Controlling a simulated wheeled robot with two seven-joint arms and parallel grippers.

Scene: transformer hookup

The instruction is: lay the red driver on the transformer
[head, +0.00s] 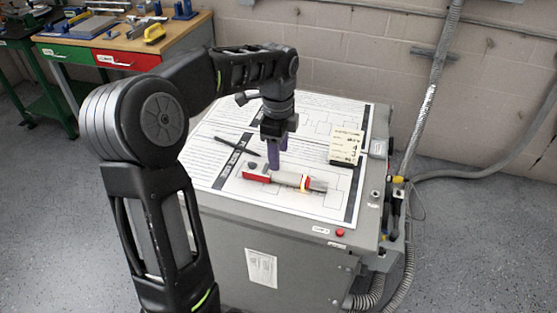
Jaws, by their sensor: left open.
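The transformer (220,236) is a grey cabinet in the middle of the head view, with printed sheets spread over its top. I cannot tell whether these are one thing or several touching. My left gripper (275,160) points down just above and behind them. It is open, and nothing shows held in it. My right gripper is out of view.
A black pen-like tool (238,146) lies on the sheets to the left. A cream box with a dark base (346,146) stands at the right. A wooden workbench (130,40) with tools is at the back left. Conduits (425,110) run along the right side.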

